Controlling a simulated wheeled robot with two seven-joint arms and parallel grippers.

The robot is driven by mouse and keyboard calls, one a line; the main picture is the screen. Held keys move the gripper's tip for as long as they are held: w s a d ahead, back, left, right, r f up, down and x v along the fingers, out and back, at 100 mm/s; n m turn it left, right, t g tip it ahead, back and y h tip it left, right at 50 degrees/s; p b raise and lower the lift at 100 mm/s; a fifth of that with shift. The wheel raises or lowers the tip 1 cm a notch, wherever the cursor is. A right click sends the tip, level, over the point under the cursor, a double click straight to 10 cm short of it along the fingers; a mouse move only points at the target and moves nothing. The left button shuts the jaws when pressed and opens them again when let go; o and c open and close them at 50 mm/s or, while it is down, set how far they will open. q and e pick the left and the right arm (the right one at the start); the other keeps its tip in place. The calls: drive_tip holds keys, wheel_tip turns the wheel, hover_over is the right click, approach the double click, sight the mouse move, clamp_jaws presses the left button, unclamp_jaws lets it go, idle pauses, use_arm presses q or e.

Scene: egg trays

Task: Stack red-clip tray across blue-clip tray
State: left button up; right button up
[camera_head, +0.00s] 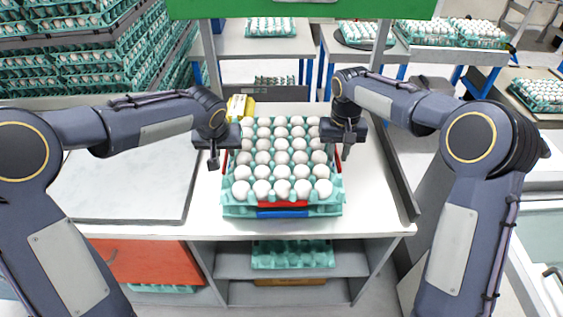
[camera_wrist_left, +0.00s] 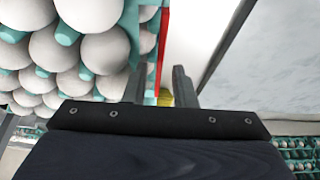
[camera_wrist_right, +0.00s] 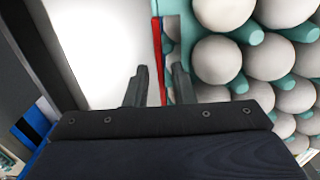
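The red-clip tray (camera_head: 231,187), full of white eggs, sits on the blue-clip tray (camera_head: 234,210) on the white table. Its red clip (camera_head: 283,204) shows at the front just above the blue clip (camera_head: 283,213). The eggs of the lower tray are hidden. My left gripper (camera_head: 213,160) points down at the tray's left edge. In the left wrist view its open fingers (camera_wrist_left: 160,88) straddle the line of a red side clip (camera_wrist_left: 162,50). My right gripper (camera_head: 346,145) is likewise open at the right edge, its fingers (camera_wrist_right: 160,85) either side of the red side clip (camera_wrist_right: 161,60). I see no contact.
A yellow object (camera_head: 240,106) stands behind the trays at the left. A grey slab (camera_head: 125,185) covers the table's left part. A dark rail (camera_head: 395,165) runs along the right. An empty teal tray (camera_head: 292,254) lies on the shelf below. Egg stacks (camera_head: 100,60) stand back left.

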use_arm(q)
drive_tip(key=v, duration=0.6)
drive_tip(key=shift+s, duration=0.15)
use_arm(e)
drive_tip(key=shift+a+r, duration=0.1)
drive_tip(key=shift+r, duration=0.05)
use_arm(q)
drive_tip(key=shift+r, duration=0.1)
use_arm(e)
wheel_tip(320, 180, up, 12)
